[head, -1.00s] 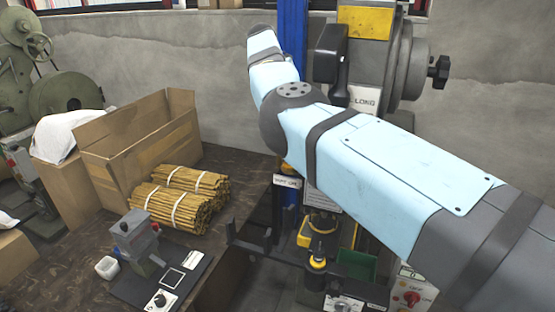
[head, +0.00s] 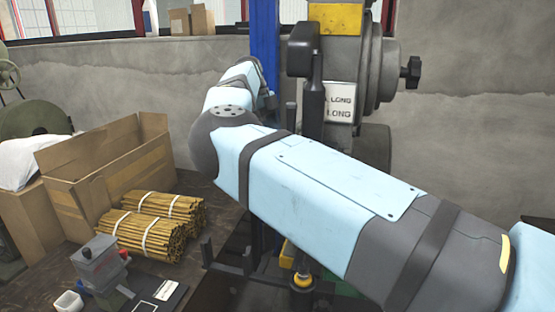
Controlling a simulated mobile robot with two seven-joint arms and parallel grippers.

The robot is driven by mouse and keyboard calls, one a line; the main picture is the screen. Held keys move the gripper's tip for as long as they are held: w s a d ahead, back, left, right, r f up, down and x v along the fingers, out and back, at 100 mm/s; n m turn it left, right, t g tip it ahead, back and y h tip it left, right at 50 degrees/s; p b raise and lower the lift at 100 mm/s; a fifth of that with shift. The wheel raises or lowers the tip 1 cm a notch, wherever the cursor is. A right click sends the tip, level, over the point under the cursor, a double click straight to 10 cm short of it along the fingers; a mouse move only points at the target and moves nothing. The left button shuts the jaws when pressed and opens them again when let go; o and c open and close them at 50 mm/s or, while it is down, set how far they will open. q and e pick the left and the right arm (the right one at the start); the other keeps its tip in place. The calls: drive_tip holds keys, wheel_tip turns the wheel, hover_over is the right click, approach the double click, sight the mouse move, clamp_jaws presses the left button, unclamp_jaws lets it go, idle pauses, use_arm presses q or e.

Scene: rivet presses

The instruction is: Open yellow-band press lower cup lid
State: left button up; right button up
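A grey press (head: 350,60) with a yellow panel (head: 335,18) on its upper part stands behind my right arm. A small yellow-ringed post (head: 302,280) shows below the arm. I cannot make out the lower cup or its lid. Neither gripper can be seen; the far end of my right arm bends away beside the blue column (head: 265,35).
A dark workbench (head: 200,190) at left holds an open cardboard box (head: 110,170), tied bundles of brown sticks (head: 150,235), a small grey device (head: 98,265) and a white cup (head: 68,302). A black knob (head: 410,72) juts from the press's right side.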

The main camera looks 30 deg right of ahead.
drive_tip(key=x, duration=0.8)
drive_tip(key=shift+f, duration=0.2)
clamp_jaws()
